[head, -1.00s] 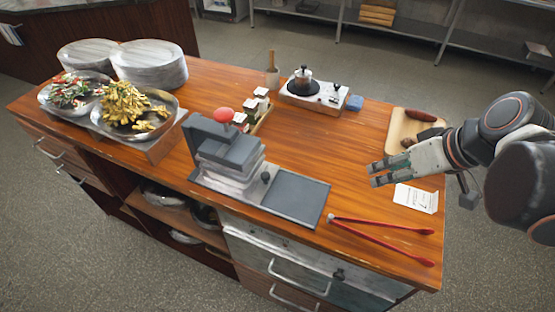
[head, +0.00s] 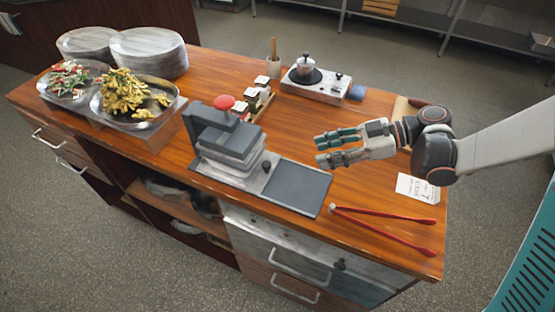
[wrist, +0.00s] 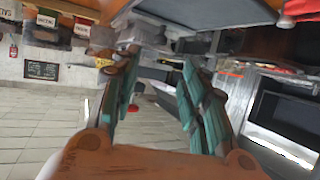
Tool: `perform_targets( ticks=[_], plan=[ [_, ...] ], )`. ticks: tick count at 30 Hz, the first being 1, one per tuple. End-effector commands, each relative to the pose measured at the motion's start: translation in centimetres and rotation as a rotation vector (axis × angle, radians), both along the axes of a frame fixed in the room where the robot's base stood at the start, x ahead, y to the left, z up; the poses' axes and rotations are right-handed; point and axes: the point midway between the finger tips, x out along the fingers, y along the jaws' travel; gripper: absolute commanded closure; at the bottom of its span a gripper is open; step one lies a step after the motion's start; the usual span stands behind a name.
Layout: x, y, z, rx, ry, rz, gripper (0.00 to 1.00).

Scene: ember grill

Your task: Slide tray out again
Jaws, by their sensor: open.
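A grey press-like grill unit (head: 228,145) stands near the counter's front edge. A flat dark tray or plate (head: 296,187) extends from its right side, with a small dark knob (head: 266,166) near where it meets the body. My gripper (head: 318,150) is open and empty, with its teal-padded fingers pointing left. In the head view it appears above and behind the tray, apart from it. In the wrist view the open fingers (wrist: 158,85) have nothing between them. A dark flat panel (wrist: 215,10) crosses the top of that view; I cannot tell whether it is the tray.
Red tongs (head: 385,226) lie right of the tray, near a white card (head: 417,187). Food pans (head: 130,108) stand left. Wood behind the tray is clear.

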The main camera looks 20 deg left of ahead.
Motion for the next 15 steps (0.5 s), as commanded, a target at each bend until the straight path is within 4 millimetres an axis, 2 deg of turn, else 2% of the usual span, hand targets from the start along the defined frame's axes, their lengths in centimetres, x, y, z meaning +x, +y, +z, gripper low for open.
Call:
perform_targets(
  ticks=[5, 15],
  plan=[
    [-0.5, 1.4, -0.8, 0.008, -0.005, 0.011, 0.6],
    [-2.4, 7.1, -3.3, 0.007, -0.004, 0.011, 0.6]
  ],
)
